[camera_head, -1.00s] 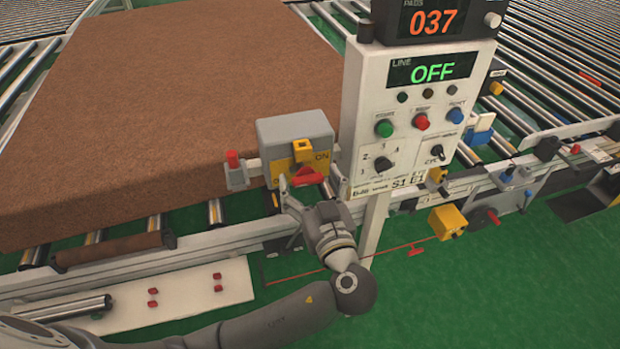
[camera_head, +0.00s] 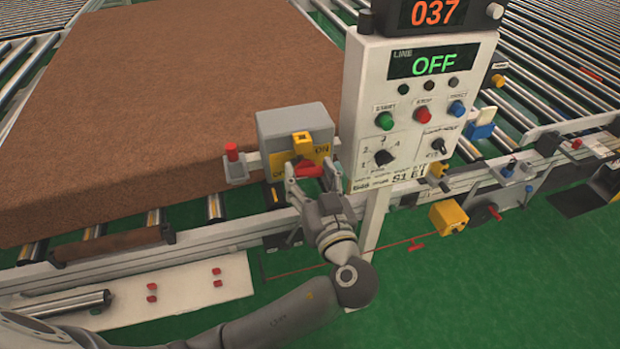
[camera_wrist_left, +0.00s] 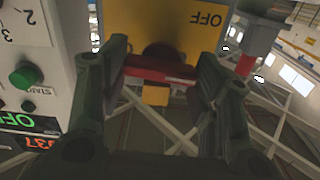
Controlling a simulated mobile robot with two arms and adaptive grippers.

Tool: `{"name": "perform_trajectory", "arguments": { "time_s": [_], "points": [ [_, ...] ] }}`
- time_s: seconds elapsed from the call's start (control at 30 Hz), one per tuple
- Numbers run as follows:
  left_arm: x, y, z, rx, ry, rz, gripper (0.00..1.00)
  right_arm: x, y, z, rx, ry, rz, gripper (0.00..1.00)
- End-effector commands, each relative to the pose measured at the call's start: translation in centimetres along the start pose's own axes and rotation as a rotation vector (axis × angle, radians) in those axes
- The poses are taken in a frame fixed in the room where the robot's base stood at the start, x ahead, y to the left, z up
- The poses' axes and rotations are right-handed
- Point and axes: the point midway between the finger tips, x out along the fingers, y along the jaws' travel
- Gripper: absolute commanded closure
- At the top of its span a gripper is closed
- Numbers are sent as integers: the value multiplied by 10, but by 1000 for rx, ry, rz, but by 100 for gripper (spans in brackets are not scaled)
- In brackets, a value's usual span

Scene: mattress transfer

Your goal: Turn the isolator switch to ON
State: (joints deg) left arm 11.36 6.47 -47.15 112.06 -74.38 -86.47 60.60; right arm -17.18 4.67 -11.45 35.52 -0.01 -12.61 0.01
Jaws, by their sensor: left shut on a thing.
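The isolator switch is a grey box (camera_head: 285,124) with a yellow face plate (camera_head: 322,152) marked ON at the right and a red handle (camera_head: 308,169). The handle lies roughly level across the plate in the head view. My left gripper (camera_head: 310,174) is shut on the handle, one finger at each end. In the left wrist view the red handle (camera_wrist_left: 160,68) spans between the two fingers, below the yellow plate (camera_wrist_left: 190,28) with an upside-down OFF label. My fingers partly hide the handle's ends. My right gripper is not in view.
A control panel (camera_head: 400,105) on a post stands right of the switch; its line display (camera_head: 434,64) reads OFF. A red button (camera_head: 232,152) sits left of the switch. A brown mattress (camera_head: 150,110) lies on the rollers behind. Green floor is clear at lower right.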

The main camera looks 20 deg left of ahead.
Motion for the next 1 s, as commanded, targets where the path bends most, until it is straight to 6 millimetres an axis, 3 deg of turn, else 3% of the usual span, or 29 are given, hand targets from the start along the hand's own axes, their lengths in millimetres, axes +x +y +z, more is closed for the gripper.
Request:
{"name": "perform_trajectory", "arguments": {
  "time_s": [0.1,0.3,1.0],
  "points": [
    [0,0,4,71,-4,-3,67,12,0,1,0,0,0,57],
    [0,1,2,248,-3,-2,67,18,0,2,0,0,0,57],
    [0,3,-2,917,-1,0,67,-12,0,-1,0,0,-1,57]
  ]
}}
